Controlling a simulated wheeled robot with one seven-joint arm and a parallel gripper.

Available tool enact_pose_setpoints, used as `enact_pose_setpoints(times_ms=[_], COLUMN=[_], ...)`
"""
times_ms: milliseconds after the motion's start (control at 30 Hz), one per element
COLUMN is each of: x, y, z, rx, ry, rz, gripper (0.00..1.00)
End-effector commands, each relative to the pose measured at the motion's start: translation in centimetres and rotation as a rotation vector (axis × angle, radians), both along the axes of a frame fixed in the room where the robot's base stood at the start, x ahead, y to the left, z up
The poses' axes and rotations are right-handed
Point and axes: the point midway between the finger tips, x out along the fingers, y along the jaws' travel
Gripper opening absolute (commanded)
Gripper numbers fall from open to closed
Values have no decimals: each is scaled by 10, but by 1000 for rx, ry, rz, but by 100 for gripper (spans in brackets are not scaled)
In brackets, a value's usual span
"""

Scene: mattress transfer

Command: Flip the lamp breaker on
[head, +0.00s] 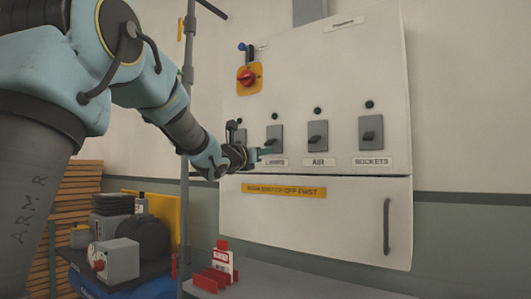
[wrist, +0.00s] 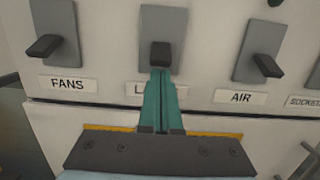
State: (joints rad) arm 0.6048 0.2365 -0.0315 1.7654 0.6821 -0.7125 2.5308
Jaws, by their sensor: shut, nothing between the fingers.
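The lamp breaker is a grey plate with a dark lever, second from the left in the breaker row on the white panel. It shows in the head view (head: 275,132) above its "LAMPS" label and in the wrist view (wrist: 161,52). My gripper (head: 268,152) is shut and empty. Its teal fingers (wrist: 160,75) lie together, with their tips at the lower edge of the lamp lever and partly over the label. I cannot tell whether they touch the lever. The small indicator above this breaker is dark green.
The fans breaker (wrist: 45,45) is to the left; the air breaker (head: 317,134) and sockets breaker (head: 370,132) are to the right. A red rotary switch (head: 247,77) sits upper left. A vertical pole (head: 187,110) stands beside my arm. A lower door has a handle (head: 386,226).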

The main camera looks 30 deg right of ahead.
Motion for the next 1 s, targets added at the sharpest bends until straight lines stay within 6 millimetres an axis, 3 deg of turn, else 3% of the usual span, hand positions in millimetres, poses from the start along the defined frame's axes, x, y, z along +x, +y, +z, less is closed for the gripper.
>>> enact_pose_setpoints(times_ms=[1000], x=[-12], y=[6], z=[15], rx=[157], ry=[85], rz=[0], gripper=[0])
